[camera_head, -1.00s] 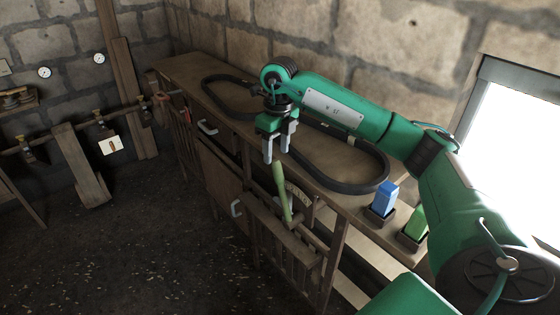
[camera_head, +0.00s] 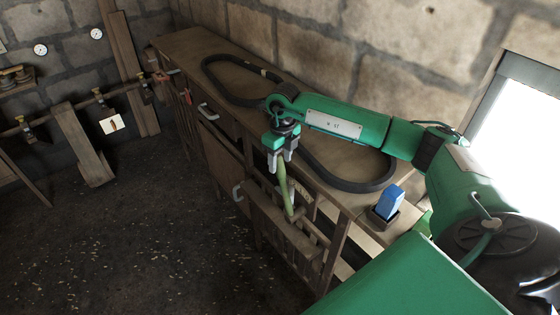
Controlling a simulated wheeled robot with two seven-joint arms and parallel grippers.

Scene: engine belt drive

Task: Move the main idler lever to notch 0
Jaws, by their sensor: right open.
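The green lever (camera_head: 287,195) stands up in front of the bench, over the slatted wooden frame at its front edge. I take it to be the main idler lever. My right gripper (camera_head: 280,160) is at the lever's top end, pointing down, with its grey fingers apart. The top of the lever is close to the fingers or between them. I cannot tell whether they touch it. The notch markings cannot be read in this view. My left gripper is not in view.
A black belt (camera_head: 345,186) lies in a long loop on the wooden bench (camera_head: 185,45). A blue block (camera_head: 391,202) sits in a dark holder at the near end. A stone wall stands behind the bench. The dark floor (camera_head: 150,235) to the left is open.

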